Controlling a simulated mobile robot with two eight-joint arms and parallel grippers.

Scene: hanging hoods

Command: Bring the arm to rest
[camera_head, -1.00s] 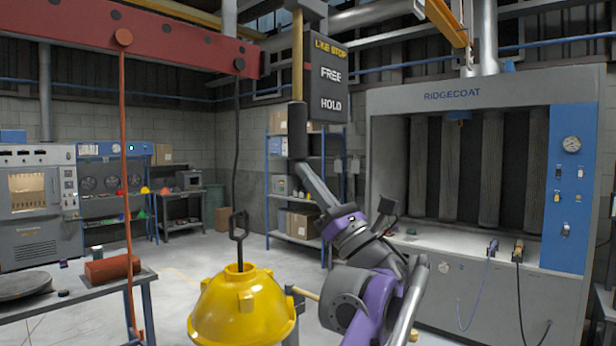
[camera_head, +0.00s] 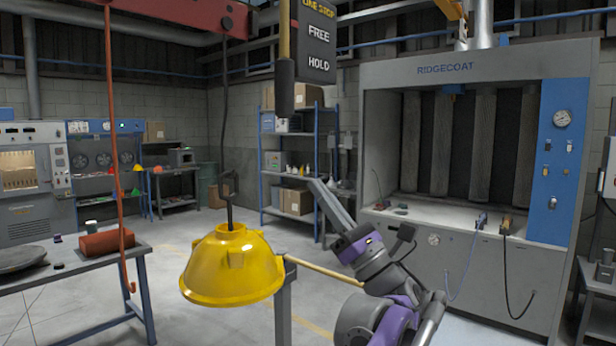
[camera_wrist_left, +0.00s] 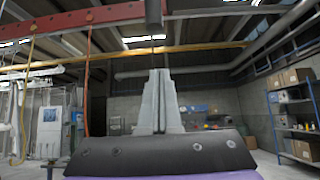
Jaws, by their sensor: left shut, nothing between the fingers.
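My left gripper (camera_head: 317,187) is shut and empty, with its grey fingers pointing up and to the left. It is below and to the right of the dark grip (camera_head: 285,88) of a hanging yellow rod, clear of it in the picture. In the left wrist view, the left gripper's fingers (camera_wrist_left: 160,100) stand upright, closed together. My purple and grey left arm (camera_head: 372,258) reaches up from the bottom edge. My right gripper is not in view.
A yellow hood (camera_head: 232,268) hangs from a hook, left of my arm. A post (camera_head: 283,312) with a wooden bar (camera_head: 325,270) stands between them. A sign panel (camera_head: 316,40) hangs above. A workbench (camera_head: 75,270) is at left, a spray booth (camera_head: 440,255) at right.

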